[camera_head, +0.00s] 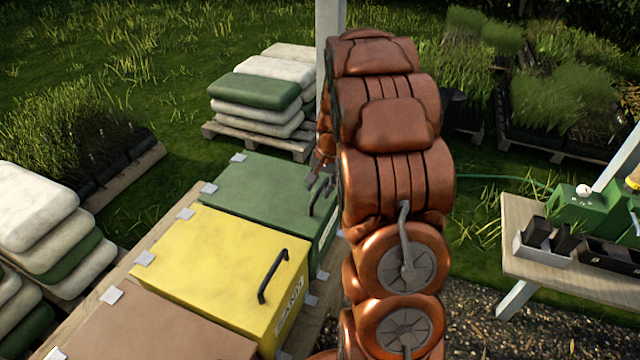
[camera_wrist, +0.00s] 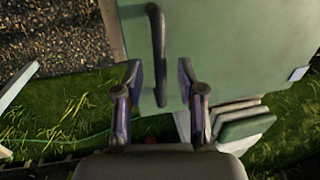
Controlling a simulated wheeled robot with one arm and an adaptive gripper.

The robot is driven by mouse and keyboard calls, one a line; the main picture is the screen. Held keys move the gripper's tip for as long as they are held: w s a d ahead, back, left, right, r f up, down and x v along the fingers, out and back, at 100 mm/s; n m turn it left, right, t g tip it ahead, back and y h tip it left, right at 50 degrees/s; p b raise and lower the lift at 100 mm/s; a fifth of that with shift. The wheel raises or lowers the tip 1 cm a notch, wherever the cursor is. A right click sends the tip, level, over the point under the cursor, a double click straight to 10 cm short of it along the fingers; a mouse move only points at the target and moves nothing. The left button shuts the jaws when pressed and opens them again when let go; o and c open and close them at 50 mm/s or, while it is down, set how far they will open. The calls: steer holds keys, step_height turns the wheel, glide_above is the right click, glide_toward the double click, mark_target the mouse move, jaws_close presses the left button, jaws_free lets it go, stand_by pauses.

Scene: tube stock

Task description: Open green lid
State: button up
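The green lid (camera_head: 255,190) lies flat and closed on its box, beyond the yellow one. Its dark bar handle (camera_head: 318,202) is near the right edge, partly hidden by my arm. In the wrist view the green lid (camera_wrist: 225,40) fills the upper right, and the handle (camera_wrist: 158,45) runs down the middle. My gripper (camera_wrist: 161,80) is open, with one finger on each side of the handle's lower end. A gap shows between the fingers and the bar; contact is not visible. In the head view my gripper (camera_head: 320,172) is small and partly hidden.
A yellow box (camera_head: 215,250) with its own handle and a brown box (camera_head: 160,320) stand nearer. Stacked sacks (camera_head: 258,105) sit on a pallet behind. A wooden table (camera_head: 520,235) with trays stands at right. Gravel lies between the boxes and that table.

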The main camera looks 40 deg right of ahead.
steer(key=shift+w+f, duration=0.1)
steer(key=shift+f, duration=0.25)
jaws_close()
stand_by(0.6)
